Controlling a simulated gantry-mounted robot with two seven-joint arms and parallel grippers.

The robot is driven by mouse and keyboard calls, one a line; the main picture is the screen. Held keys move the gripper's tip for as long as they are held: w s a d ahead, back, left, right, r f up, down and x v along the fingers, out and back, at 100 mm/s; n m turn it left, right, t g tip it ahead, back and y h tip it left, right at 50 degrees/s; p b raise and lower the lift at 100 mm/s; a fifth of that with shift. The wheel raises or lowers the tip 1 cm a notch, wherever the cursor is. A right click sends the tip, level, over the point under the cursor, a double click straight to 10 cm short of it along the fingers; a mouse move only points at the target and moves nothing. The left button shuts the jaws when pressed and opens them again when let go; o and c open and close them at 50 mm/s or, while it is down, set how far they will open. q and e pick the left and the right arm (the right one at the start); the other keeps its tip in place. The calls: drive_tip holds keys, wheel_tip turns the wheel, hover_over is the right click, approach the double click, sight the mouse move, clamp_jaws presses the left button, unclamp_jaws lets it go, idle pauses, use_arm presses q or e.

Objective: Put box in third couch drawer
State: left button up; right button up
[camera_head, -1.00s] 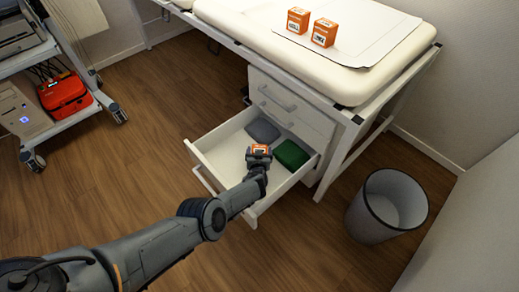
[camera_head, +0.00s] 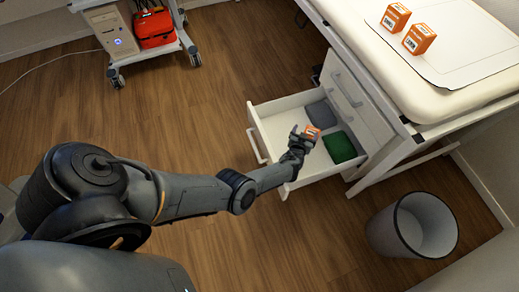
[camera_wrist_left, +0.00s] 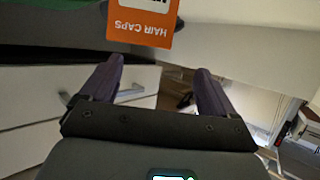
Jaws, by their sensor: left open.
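An orange and white box (camera_head: 312,131) shows just beyond the fingers of my left gripper (camera_head: 302,139), over the open drawer (camera_head: 258,120). In the left wrist view the box (camera_wrist_left: 143,24), lettered HAIR CAPS, is past the fingertips of the open left gripper (camera_wrist_left: 158,66), with a gap between the fingers. I cannot tell whether the box touches the drawer floor. The drawer is the lowest of the white unit under the couch and is pulled well out. It holds a grey item (camera_head: 321,115) and a green item (camera_head: 340,147). My right gripper is not in view.
Two more orange boxes (camera_head: 396,17) (camera_head: 419,39) stand on the padded couch (camera_head: 440,95). A waste bin (camera_head: 411,225) stands on the floor to the right. A wheeled cart (camera_head: 172,50) with a red case (camera_head: 154,29) is at the top left. The wooden floor between is clear.

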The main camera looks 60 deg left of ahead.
use_arm(q)
drive_tip(key=a+r+t, duration=0.1)
drive_tip(key=a+r, duration=0.7)
drive_tip(key=r, duration=0.4)
drive_tip(key=s+d+r+m+t+h, duration=0.1)
drive_tip(key=s+d+r+m, duration=0.15)
drive_tip(key=r, duration=0.45)
drive_tip(key=s+d+r+m+h, duration=0.1)
drive_tip(key=s+d+r+h, duration=0.2)
drive_tip(key=r, duration=0.5)
drive_tip(key=s+d+f+m+g+h, duration=0.1)
drive_tip(key=s+d+f+g, duration=0.1)
drive_tip(key=s+d, duration=0.4)
drive_tip(key=s+d+f+m+g+h, duration=0.1)
drive_tip(key=s+d, duration=0.5)
drive_tip(key=s, duration=0.8)
drive_tip(key=s+d+f+m+g+h, duration=0.1)
drive_tip(key=s+d+f+m+g, duration=0.2)
drive_tip(key=s+d+g, duration=0.3)
drive_tip(key=s+f+g, duration=0.1)
drive_tip(key=s, duration=0.3)
drive_tip(key=shift+s+f+h, duration=0.2)
drive_tip(key=shift+f+h, duration=0.15)
drive_tip(key=shift+h, duration=0.05)
